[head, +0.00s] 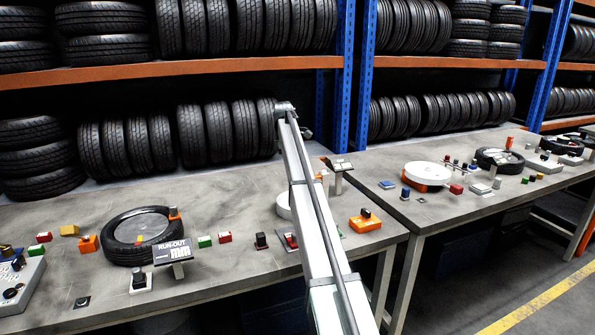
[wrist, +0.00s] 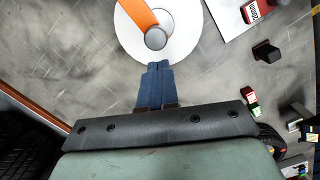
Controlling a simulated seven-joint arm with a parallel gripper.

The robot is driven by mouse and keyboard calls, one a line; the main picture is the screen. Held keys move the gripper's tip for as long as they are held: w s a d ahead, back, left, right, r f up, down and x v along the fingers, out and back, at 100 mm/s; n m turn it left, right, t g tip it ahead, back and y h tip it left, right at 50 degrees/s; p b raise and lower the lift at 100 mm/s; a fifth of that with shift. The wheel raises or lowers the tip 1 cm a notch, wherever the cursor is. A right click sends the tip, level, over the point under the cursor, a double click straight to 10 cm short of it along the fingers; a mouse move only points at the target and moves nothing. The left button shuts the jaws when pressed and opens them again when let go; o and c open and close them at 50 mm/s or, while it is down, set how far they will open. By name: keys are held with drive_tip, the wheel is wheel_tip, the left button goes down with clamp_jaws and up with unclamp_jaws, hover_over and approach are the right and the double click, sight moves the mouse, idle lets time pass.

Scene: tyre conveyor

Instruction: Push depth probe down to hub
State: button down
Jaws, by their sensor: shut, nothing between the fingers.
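In the wrist view, my gripper (wrist: 158,66) shows two blue fingers pressed together with nothing between them. Just beyond the fingertips lies a round white disc (wrist: 187,35). An orange bar (wrist: 137,14) reaches over the disc and ends at a round grey knob (wrist: 155,38), which looks like the depth probe's top. The fingertips overlap the disc's near edge in the picture, short of the knob; I cannot tell their height above it. In the head view, only a sliver of a white disc (head: 283,207) shows beside my arm; my gripper and the probe are hidden there.
A tyre (head: 143,235) with a RUN-OUT sign (head: 174,252) stands left on the grey table (head: 230,185). An orange block (head: 365,222) sits right of my arm. In the wrist view, a red block (wrist: 256,11) and a black knob (wrist: 265,52) lie to the right.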

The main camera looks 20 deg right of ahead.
wheel_tip(320, 180, up, 14)
drive_tip(key=a, duration=0.1)
drive_tip(key=shift+w, duration=0.3)
drive_tip(key=shift+a+f, duration=0.15)
idle(0.4)
